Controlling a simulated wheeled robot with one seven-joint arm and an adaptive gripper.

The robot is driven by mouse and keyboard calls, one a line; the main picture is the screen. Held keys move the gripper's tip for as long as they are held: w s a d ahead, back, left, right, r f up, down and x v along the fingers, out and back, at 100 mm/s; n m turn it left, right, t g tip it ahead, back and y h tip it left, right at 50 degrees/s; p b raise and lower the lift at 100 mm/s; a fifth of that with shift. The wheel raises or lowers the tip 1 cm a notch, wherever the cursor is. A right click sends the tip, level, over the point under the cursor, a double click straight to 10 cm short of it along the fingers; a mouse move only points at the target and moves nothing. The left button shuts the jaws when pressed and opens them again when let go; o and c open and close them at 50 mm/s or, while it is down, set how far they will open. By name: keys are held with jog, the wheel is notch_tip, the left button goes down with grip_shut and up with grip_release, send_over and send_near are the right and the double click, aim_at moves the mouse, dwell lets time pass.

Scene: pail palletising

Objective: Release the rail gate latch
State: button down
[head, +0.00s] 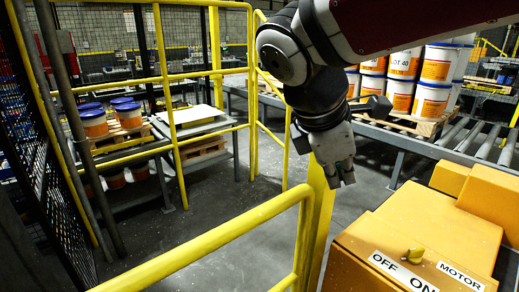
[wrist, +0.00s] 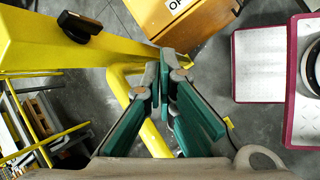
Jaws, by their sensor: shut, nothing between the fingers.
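A black latch handle (wrist: 80,27) sits on a broad yellow post (wrist: 35,45) at the upper left of the wrist view. In the head view, the yellow post (head: 319,215) stands behind my gripper (head: 342,180), and I cannot make out the latch there. In the wrist view, my gripper (wrist: 168,62) has its green-padded fingers drawn together at the tips, with nothing held. The fingertips are apart from the latch handle, to its right in that view. The yellow rail (head: 215,238) runs across the front of the head view.
A roller conveyor (head: 465,135) carries white-and-orange pails (head: 400,95) behind. More pails (head: 95,124) with blue lids stand at left. Grey floor (head: 220,185) is clear beyond the rail.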

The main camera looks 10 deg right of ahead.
jog(key=w+a+r+n+t+h, duration=0.1)
jog(key=w+a+r+n+h, duration=0.1)
jog(key=w+n, duration=0.5)
jog(key=shift+w+a+r+n+h+p, duration=0.2)
jog(key=shift+a+r+n+h+p, duration=0.25)
jog(key=shift+a, duration=0.7)
jog(key=shift+r, duration=0.1)
jog(key=w+d+r+x, duration=0.1)
jog(key=r+x, duration=0.1)
jog(key=x, duration=1.1)
jog(key=shift+d, duration=0.2)
jog(key=shift+d+r+y+p, duration=0.15)
jog(key=shift+y+p, duration=0.2)
jog(key=shift+p, duration=0.5)
jog(key=shift+w+r+g+y+p, duration=0.1)
jog(key=shift+r+g+y+p, duration=0.15)
jog(key=shift+y+p, duration=0.45)
